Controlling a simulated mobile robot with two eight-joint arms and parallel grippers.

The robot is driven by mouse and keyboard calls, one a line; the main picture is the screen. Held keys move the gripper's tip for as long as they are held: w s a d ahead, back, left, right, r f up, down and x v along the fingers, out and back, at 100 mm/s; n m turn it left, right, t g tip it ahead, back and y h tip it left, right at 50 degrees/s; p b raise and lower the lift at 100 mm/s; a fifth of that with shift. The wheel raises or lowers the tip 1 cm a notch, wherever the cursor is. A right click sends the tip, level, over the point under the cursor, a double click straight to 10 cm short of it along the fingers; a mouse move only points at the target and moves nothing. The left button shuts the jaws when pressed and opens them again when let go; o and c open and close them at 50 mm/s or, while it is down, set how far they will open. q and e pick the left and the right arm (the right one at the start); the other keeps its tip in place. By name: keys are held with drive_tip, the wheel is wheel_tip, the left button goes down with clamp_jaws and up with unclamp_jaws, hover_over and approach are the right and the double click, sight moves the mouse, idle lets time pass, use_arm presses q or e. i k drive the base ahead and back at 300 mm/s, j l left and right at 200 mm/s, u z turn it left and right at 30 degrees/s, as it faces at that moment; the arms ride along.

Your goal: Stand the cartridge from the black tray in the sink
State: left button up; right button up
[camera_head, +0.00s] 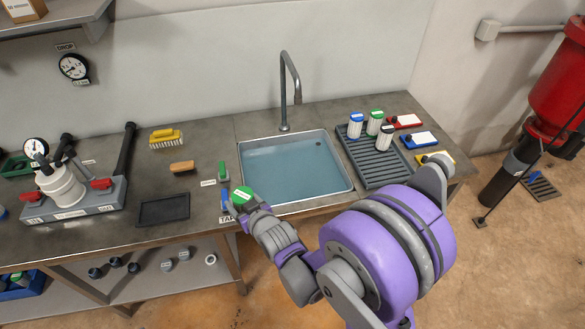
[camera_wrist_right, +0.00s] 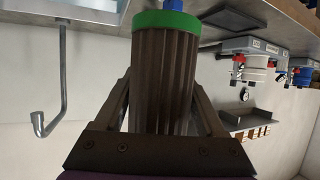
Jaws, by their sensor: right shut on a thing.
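My right gripper (camera_head: 245,206) is shut on a dark brown, ribbed cartridge with a green end (camera_head: 242,194), in front of the sink's left front corner. In the right wrist view the gripper's fingers (camera_wrist_right: 163,85) press both sides of the ribbed cartridge body (camera_wrist_right: 162,70). The exact tilt of the cartridge is hard to tell. The sink (camera_head: 297,195) is right of and behind it and holds clear bluish water. The black tray (camera_head: 163,209) lies empty on the counter to the left. My left gripper is out of view.
The tap (camera_head: 284,90) rises behind the sink. A ribbed drain rack (camera_head: 375,170) right of the sink bears three white cartridges with blue, green and black caps. Small blue and green items lie by the sink's left edge. Brushes (camera_head: 166,139) and a manifold (camera_head: 70,205) stand farther left.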

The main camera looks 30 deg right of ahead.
sight(276, 197)
drive_tip(key=i+l+u, duration=0.1)
drive_tip(key=l, duration=0.25)
drive_tip(key=i+l+u, duration=0.1)
drive_tip(key=l, duration=0.25)
drive_tip(key=i+l, duration=0.2)
drive_tip(key=l, duration=0.15)
drive_tip(key=i+l+u, duration=0.15)
drive_tip(key=l, duration=0.2)
drive_tip(key=l+u, duration=0.1)
drive_tip(key=l, duration=0.25)
drive_tip(key=i, duration=0.05)
